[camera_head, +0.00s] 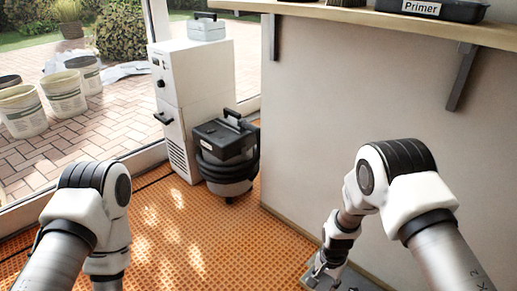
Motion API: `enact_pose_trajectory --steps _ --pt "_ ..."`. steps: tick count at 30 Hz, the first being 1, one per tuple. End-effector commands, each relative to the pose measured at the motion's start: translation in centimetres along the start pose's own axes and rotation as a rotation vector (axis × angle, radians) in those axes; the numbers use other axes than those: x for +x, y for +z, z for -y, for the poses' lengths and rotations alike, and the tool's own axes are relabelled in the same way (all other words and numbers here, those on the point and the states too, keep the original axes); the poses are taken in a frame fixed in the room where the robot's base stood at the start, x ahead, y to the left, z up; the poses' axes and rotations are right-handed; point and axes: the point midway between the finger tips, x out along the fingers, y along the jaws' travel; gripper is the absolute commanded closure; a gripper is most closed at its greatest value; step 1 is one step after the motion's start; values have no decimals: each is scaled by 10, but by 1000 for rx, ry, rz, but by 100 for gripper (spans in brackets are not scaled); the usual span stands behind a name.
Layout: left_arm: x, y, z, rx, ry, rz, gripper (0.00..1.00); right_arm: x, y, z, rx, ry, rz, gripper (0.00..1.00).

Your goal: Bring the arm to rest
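My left arm (85,215) comes in from the lower left and bends down at its elbow; its gripper is out of view below the picture's edge. My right arm (400,185) comes in from the lower right, bends at its elbow and reaches down to its wrist (340,240) near the foot of the wall. A grey part at the end of the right arm, apparently my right gripper (322,272), is small and cut off at the bottom edge. I cannot tell whether it is open or holds anything.
The orange grid floor (165,235) is clear between the arms. A white cabinet (190,100) and a black-topped vacuum (225,150) stand at the back. A beige wall (310,120) with a shelf (400,22) bounds the right. Buckets (22,110) stand outside on paving.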

Motion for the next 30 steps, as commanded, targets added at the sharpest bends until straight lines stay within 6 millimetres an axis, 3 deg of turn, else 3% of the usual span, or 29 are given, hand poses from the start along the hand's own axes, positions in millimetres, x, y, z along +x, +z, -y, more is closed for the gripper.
enact_pose_trajectory --steps 1,5,8,15,21,30 --pt "-26 0 0 0 0 0 30 -23 3 -4 4 6 8 54" --pt "-66 0 0 0 0 1 30 -55 13 -20 15 30 36 54" --pt "-108 0 -1 1 0 1 30 -89 26 -40 25 60 69 54" --pt "-236 0 -2 3 0 2 30 -191 74 -110 11 127 137 54" --pt "-327 0 -2 5 0 4 30 -273 119 -168 -81 147 167 54" --pt "-416 0 -3 8 1 6 30 -371 177 -231 -297 114 165 54"
